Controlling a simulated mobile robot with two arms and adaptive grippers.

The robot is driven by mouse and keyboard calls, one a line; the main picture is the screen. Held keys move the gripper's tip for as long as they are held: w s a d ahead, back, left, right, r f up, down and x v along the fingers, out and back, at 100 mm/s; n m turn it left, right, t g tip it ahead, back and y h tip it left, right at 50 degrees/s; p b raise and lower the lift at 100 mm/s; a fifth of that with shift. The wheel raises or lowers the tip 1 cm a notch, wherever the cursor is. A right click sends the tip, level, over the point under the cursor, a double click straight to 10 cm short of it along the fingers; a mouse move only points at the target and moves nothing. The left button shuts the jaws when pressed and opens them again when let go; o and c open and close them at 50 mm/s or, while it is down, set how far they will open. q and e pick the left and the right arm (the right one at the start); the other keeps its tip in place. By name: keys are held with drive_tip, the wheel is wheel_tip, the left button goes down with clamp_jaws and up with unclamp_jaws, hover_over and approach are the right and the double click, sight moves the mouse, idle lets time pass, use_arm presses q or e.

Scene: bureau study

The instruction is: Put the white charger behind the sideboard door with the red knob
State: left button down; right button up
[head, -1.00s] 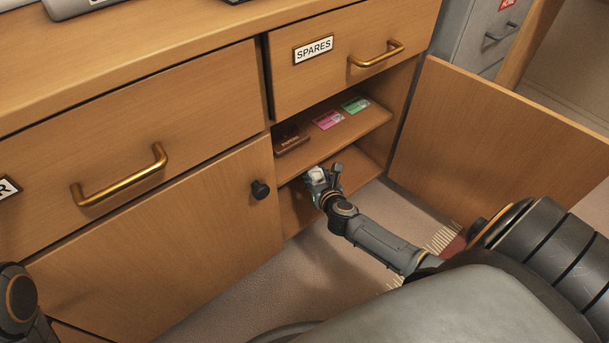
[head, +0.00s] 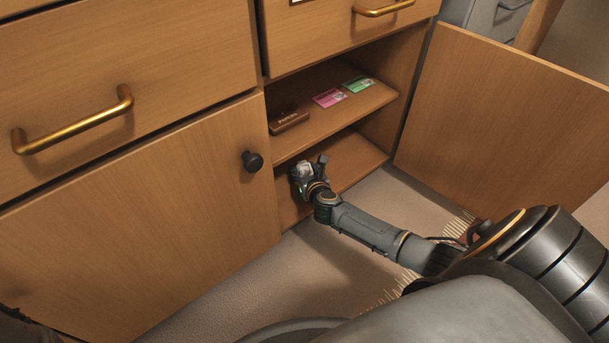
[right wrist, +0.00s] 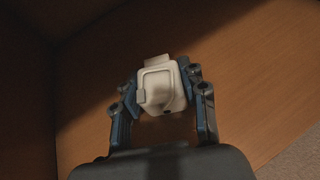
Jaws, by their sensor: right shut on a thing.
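The white charger (right wrist: 163,86) is held between the fingers of my right gripper (right wrist: 162,100) in the right wrist view. In the head view the right gripper (head: 312,174) is at the opening of the sideboard's lower compartment (head: 352,160), below the shelf, and the charger (head: 304,169) shows only as a small pale patch. I cannot tell whether the charger touches the compartment floor. The compartment's door (head: 500,120) stands wide open to the right; its outer face and knob are hidden. The left sideboard door (head: 140,220) is shut and has a black knob (head: 252,161). My left gripper is not in view.
A shelf (head: 365,108) above the gripper holds a brown block (head: 288,121), a pink card (head: 329,97) and a green card (head: 358,84). Shut drawers with brass handles (head: 75,125) are above. A grey cabinet (head: 486,18) stands at the back right. A fringed rug edge lies under my arm.

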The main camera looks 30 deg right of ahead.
drive_tip(key=shift+r, duration=0.15)
drive_tip(key=shift+f, duration=0.25)
drive_tip(key=o, duration=1.2)
drive_tip(key=shift+c, duration=0.2)
